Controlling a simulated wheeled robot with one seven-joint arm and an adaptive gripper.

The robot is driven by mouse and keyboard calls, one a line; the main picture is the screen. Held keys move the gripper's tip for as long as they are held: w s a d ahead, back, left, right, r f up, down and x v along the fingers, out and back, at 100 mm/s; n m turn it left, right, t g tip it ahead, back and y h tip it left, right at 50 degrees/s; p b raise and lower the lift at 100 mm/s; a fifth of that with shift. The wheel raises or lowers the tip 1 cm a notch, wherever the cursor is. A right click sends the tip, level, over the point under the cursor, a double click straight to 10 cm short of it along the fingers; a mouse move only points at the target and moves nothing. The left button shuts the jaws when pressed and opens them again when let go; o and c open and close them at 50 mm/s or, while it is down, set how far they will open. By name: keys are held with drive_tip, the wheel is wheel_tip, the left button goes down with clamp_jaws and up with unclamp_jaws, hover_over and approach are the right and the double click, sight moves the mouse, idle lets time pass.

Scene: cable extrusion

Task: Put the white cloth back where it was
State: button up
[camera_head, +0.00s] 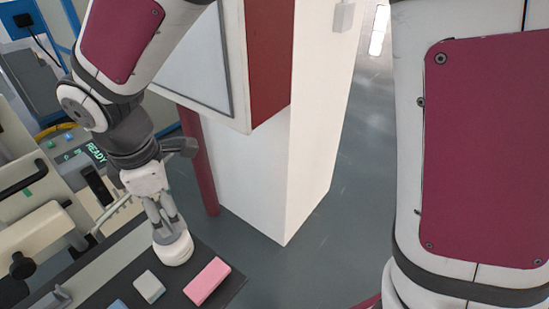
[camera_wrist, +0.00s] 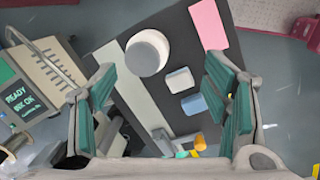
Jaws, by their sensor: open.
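The white cloth looks like a small folded off-white block (camera_head: 149,286) lying on a dark mat (camera_head: 226,292). In the wrist view the white cloth (camera_wrist: 180,80) lies between a pink folded block (camera_wrist: 208,24) and a blue one (camera_wrist: 194,103). My gripper (camera_head: 168,228) points down over the mat, its fingers overlapping a white round item (camera_head: 174,252) in the head view. In the wrist view my gripper (camera_wrist: 160,78) is open wide, with nothing between its fingers. The cloth shows in the gap between the fingers, below them and apart.
The round item (camera_wrist: 148,53) stands left of the cloth. Small yellow and orange items (camera_wrist: 198,141) lie near the mat's lower end. A machine with a READY display (camera_wrist: 20,97) stands at left. A white cabinet (camera_head: 260,160) rises behind the mat; open floor lies right.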

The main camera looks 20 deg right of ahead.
drive_tip(key=s+d+r+m+t, duration=0.1)
drive_tip(key=s+d+r+m, duration=0.3)
drive_tip(key=d+m, duration=0.2)
drive_tip(key=s+d+r+m+t, duration=0.1)
drive_tip(key=s+d+r+m, duration=0.3)
drive_tip(key=d, duration=0.6)
drive_tip(key=s+d+r+m+t, duration=0.1)
drive_tip(key=s+d+r+m, duration=0.3)
drive_tip(key=d+m, duration=0.4)
drive_tip(key=shift+s+r+m+t+y, duration=0.2)
drive_tip(key=shift+s+m+t+y, duration=0.15)
drive_tip(key=shift+s, duration=0.2)
drive_tip(key=shift+a, duration=0.15)
